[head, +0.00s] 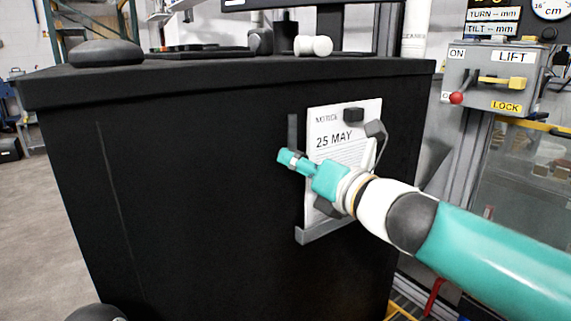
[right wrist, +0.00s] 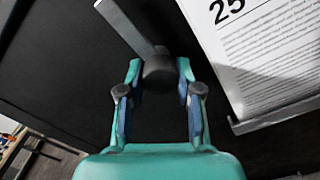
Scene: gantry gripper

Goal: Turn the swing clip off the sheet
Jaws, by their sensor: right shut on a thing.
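The white sheet (head: 345,130), marked "25 MAY", stands against the black cabinet front; my right gripper and wrist cover part of it. It also shows at the upper right of the right wrist view (right wrist: 270,60). The swing clip is a grey bar (head: 292,130) standing upright just left of the sheet. In the right wrist view its bar (right wrist: 128,25) slants away from the sheet, apart from it, and ends at a dark round knob (right wrist: 159,74). My right gripper (head: 284,157) is shut on this knob, one finger on each side. My left gripper is not in view.
A grey ledge (head: 335,231) runs under the sheet. A small dark block (head: 353,115) sits at the sheet's top. A lift control box (head: 492,75) with a red knob and yellow lever is at the right. The cabinet front (head: 200,190) left of the clip is clear.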

